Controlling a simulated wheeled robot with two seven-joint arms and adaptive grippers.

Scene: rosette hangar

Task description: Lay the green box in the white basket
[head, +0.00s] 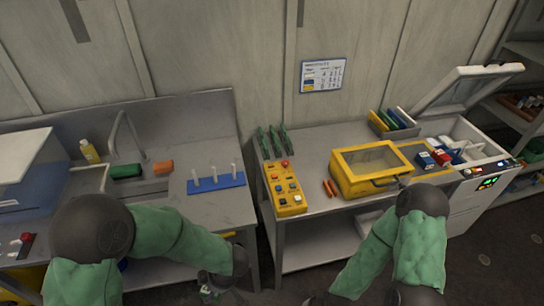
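No thing stands out clearly as the green box. A small dark green block (126,171) lies by the sink on the left bench, and a green upright item (388,119) stands in the rack at the back of the right table. White basket-like edges (471,151) show inside the open white chest at the right, but I cannot make out a whole basket. My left gripper (209,289) hangs low at the bottom edge, in front of the left bench; its fingers are unclear. My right gripper (318,299) is mostly cut off at the bottom edge. Both are far from these things.
A yellow case (371,171) with a clear lid and a yellow button panel (286,189) occupy the right table. Blue (426,161) and red (442,158) packs lie near the chest, whose lid (466,88) is raised. A blue rack (216,184) stands on the left bench. A gap separates the benches.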

